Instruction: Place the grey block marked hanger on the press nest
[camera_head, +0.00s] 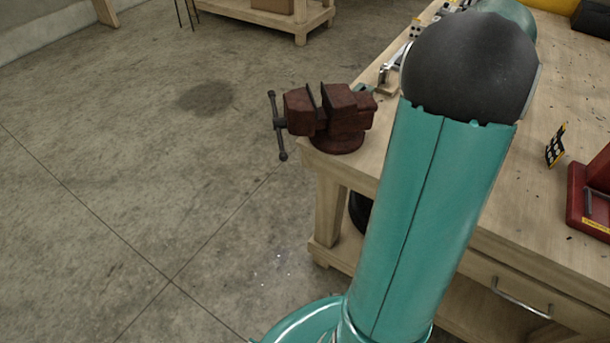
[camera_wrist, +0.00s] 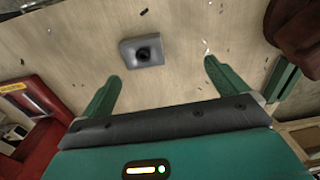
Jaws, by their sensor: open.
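A grey block (camera_wrist: 144,56) with a dark round opening lies on the wooden bench top in the wrist view. No "hanger" marking is readable on it. My gripper (camera_wrist: 160,74) is open and empty, its two green fingers apart; the block is beyond the fingertips, toward the left finger. A red fixture with a yellow label (camera_wrist: 32,95) is at the left of the wrist view; a red one also shows at the right edge of the head view (camera_head: 592,190). I cannot make out the press nest for certain. My arm hides the gripper and block in the head view.
A rusty red vise (camera_head: 338,115) is clamped at the corner of the wooden bench (camera_head: 540,205); a dark red shape, probably it, shows at upper right in the wrist view. A yellow-black card (camera_head: 556,146) stands on the bench. Small dark scraps are scattered about. The floor at left is open.

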